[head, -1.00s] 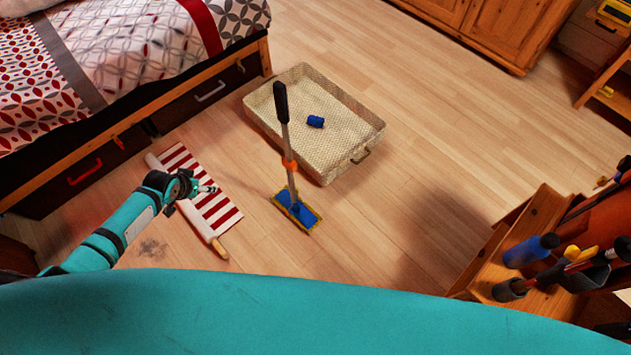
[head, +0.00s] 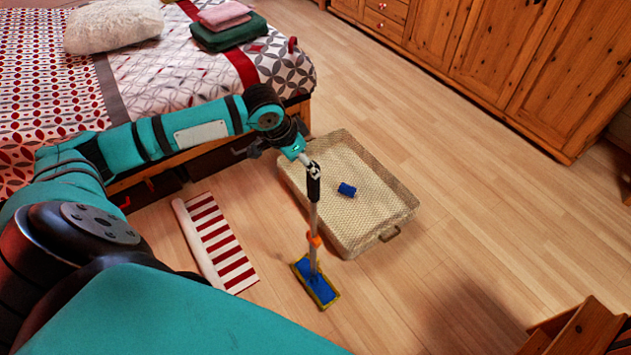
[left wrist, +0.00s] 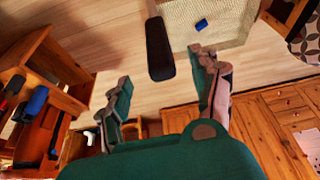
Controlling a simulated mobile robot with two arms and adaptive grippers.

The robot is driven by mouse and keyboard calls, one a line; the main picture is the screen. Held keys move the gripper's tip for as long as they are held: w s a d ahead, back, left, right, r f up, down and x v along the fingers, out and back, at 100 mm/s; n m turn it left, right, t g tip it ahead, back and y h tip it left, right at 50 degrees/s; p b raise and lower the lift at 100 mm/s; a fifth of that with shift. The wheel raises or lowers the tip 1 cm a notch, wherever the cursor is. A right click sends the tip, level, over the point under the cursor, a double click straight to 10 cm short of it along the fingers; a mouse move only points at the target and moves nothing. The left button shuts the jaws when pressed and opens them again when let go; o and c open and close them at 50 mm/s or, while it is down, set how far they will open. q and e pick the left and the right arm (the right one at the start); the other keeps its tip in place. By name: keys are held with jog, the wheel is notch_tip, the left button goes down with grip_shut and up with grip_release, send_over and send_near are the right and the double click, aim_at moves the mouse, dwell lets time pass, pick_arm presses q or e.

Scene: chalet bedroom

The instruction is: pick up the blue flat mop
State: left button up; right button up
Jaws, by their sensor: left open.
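The blue flat mop (head: 314,255) stands upright on the wood floor in the head view, with a blue pad, orange collar and black grip at the top. My left gripper (head: 310,166) is at the top end of the black grip. In the left wrist view the black grip (left wrist: 159,45) shows between the spread fingertips of my left gripper (left wrist: 164,72). The gripper is open, and I cannot tell whether a finger touches the grip. My right gripper is not in view.
A woven tray (head: 385,228) with a blue item (head: 347,189) lies just behind the mop. A red-and-white striped mat (head: 222,245) lies to the left, by the bed (head: 165,65). Wooden furniture (head: 585,325) stands at lower right. The floor between is clear.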

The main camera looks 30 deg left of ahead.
pick_arm(q)
jog(key=x, duration=0.9)
jog(key=shift+w+d+f, duration=0.1)
jog(key=shift+w+f, duration=0.1)
jog(key=shift+w, duration=0.2)
jog(key=c, duration=1.3)
jog(key=shift+r, duration=0.15)
grip_shut()
